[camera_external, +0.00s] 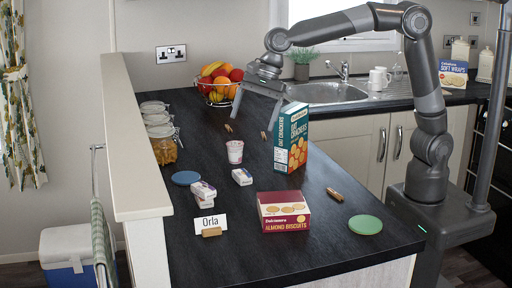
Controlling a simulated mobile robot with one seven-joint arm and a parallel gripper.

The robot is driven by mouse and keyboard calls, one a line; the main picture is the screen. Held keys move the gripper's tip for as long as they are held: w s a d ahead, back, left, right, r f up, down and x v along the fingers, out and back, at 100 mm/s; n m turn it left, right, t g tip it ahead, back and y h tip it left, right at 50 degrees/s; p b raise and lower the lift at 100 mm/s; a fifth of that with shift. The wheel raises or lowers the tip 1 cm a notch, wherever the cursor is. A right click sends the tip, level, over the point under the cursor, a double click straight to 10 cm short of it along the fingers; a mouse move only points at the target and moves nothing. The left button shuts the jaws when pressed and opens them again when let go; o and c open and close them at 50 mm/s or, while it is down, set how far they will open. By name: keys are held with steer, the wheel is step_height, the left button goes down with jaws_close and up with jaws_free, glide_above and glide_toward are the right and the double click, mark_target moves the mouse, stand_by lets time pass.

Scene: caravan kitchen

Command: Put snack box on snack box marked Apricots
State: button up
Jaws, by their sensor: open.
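Small white snack boxes with dark printed labels lie on the dark worktop. One snack box (242,177) lies alone near the middle. Left of it and nearer the camera is another small snack box (203,190), which seems to be two boxes close together or stacked. The lettering is too small to read, so I cannot tell which is marked Apricots. My gripper (252,122) is open and empty, its fingers pointing down above the back part of the worktop, behind and above the lone box.
A tall crackers box (291,140) stands just right of my gripper. A cup (235,152), blue disc (186,178), Orla name card (210,224), almond biscuits box (284,212) and green disc (365,225) surround the snack boxes.

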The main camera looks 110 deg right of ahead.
steer(key=s+a+r+n, duration=0.1)
steer(key=s+r+n, duration=0.1)
steer(key=s+n, duration=0.65)
steer(key=s+a+r+n, duration=0.15)
steer(key=s+n, duration=0.35)
steer(key=s, duration=0.7)
steer(key=s+f+n+h, duration=0.1)
steer(key=s+f+n, duration=0.2)
steer(key=s+n, duration=0.2)
steer(key=s+a+f+n+t, duration=0.1)
steer(key=s+f+n, duration=0.2)
steer(key=s+n, duration=0.3)
steer(key=s, duration=0.3)
steer(key=shift+s+f+h, duration=0.15)
steer(key=shift+s+h, duration=0.25)
steer(key=shift+a, duration=0.1)
